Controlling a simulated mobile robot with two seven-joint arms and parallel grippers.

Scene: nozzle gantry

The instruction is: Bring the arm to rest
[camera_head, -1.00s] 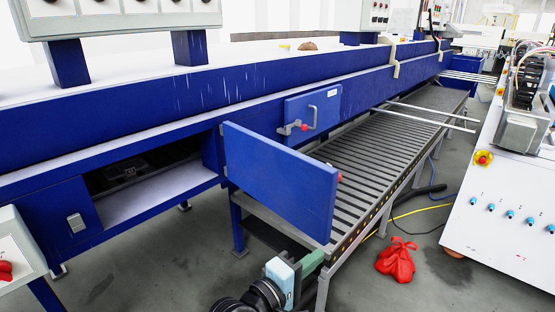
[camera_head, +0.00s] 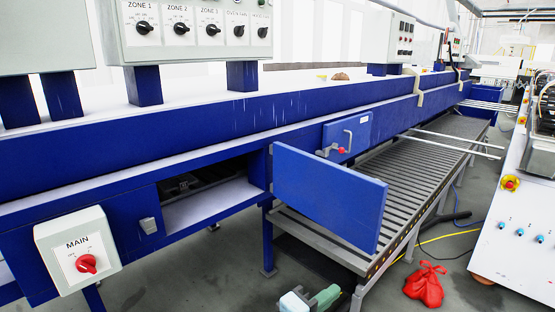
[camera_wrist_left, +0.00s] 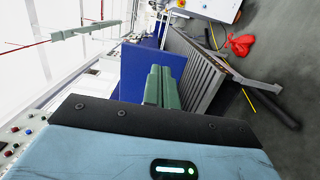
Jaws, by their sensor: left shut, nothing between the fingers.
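My left gripper (camera_head: 329,294) shows at the bottom edge of the head view, with a pale blue body and green fingers. In the left wrist view its two green fingers (camera_wrist_left: 161,78) lie side by side, shut and empty. It is apart from the blue panel (camera_head: 330,195) at the end of the roller conveyor (camera_head: 430,180), lower in the picture than that panel. Most of my left arm is out of the head view. My right gripper is in neither view.
A long blue machine (camera_head: 110,165) fills the left, with a MAIN switch box (camera_head: 78,255) and a zone control box (camera_head: 185,35). A white cabinet (camera_head: 520,235) stands at the right. A red bag (camera_head: 425,287) and a yellow cable (camera_head: 440,241) lie on the floor.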

